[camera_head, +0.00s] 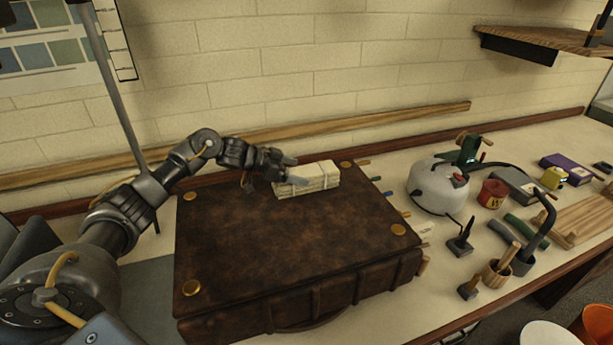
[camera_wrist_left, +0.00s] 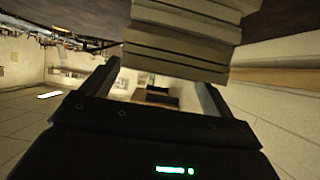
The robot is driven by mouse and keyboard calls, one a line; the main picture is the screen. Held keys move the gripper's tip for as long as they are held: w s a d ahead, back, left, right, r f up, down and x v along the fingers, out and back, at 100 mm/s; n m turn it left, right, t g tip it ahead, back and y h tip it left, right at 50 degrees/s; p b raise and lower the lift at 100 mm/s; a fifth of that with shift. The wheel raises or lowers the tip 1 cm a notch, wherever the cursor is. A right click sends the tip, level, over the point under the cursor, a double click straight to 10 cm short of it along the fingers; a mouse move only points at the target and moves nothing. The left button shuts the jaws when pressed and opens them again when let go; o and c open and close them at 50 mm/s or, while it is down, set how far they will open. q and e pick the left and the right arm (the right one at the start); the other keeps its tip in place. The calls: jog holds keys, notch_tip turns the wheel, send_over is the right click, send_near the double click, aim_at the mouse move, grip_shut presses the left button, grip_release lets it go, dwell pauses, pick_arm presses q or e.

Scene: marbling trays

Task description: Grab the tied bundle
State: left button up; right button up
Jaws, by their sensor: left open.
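The tied bundle (camera_head: 312,180) is a cream stack of strips with a string around it. It lies on top of a large dark brown leather-bound book (camera_head: 270,235), near its far edge. My left gripper (camera_head: 285,173) is open at the left end of the bundle. In the left wrist view the layered end of the bundle (camera_wrist_left: 180,42) shows large, just ahead of and between the spread fingers (camera_wrist_left: 160,80). I cannot tell whether a finger touches it. My right gripper is not in view.
A white kettle (camera_head: 433,190), a red tin (camera_head: 492,194) and several small tools stand on the white table to the right. A wooden rail (camera_head: 400,118) runs along the brick wall behind. The book's top in front of the bundle is clear.

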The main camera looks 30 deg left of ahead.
aim_at(322, 175)
pick_arm(q)
jog(key=x, duration=0.2)
jog(key=shift+w+d+f, duration=0.1)
jog(key=shift+w+d, duration=0.15)
jog(key=shift+s+a, duration=0.1)
jog(key=shift+c, duration=0.7)
jog(key=c, duration=1.2)
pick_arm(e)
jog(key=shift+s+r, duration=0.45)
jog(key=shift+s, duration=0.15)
